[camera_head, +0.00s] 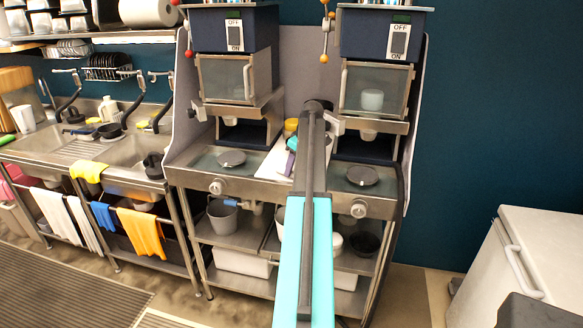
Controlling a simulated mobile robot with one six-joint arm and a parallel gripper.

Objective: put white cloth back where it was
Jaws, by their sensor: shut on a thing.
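Two white cloths (55,213) hang over the rail under the sink at the left, one beside the other. My arm reaches up the middle of the view to the metal station, and its dark end (318,106) is in front of the back panel. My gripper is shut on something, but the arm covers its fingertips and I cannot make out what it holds. A pale grey-white piece (337,125) shows just right of the arm's end; I cannot tell whether it is cloth or part of my wrist.
A white board (273,163) with yellow and teal items lies left of my arm on the counter. Yellow (89,171), blue (102,216) and orange (142,232) cloths hang near the sink. A white chest (545,265) stands at the right. Open floor lies at front left.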

